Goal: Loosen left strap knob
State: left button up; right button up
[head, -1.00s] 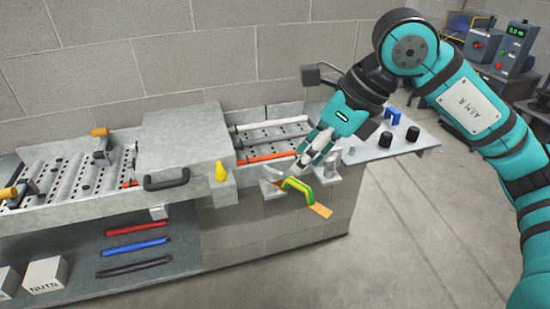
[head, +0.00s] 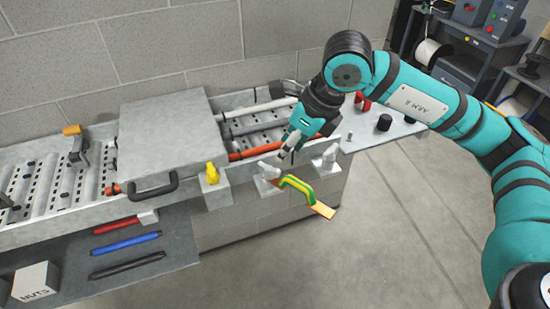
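The left strap knob (head: 268,171) is a pale winged knob on a small block at the front edge of the conveyor frame. A similar right knob (head: 329,157) stands to its right. A green and yellow strap (head: 297,187) with a flat copper end (head: 323,210) hangs between them and sticks out forward. My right gripper (head: 284,154) points down and left, with its fingertips just above and right of the left knob. Whether they touch it, and how far the fingers are parted, is too small to tell. My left gripper is out of view.
A grey cover with a black handle (head: 153,188) sits on the conveyor. A yellow knob (head: 212,173) stands left of the strap. Black cylinders (head: 384,122) and a red piece (head: 362,103) lie on the right plate. Red, blue and black bars (head: 125,243) lie on the lower shelf.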

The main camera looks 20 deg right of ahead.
aim_at(274, 168)
jog(key=p+x, duration=0.2)
jog(key=x, duration=0.5)
jog(key=shift+w, duration=0.15)
jog(key=shift+w+a+f, duration=0.15)
jog(key=shift+f, duration=0.35)
jog(key=c, duration=0.7)
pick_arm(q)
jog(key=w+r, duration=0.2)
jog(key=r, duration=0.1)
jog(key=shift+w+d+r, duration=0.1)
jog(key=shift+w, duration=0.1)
pick_arm(e)
grip_shut()
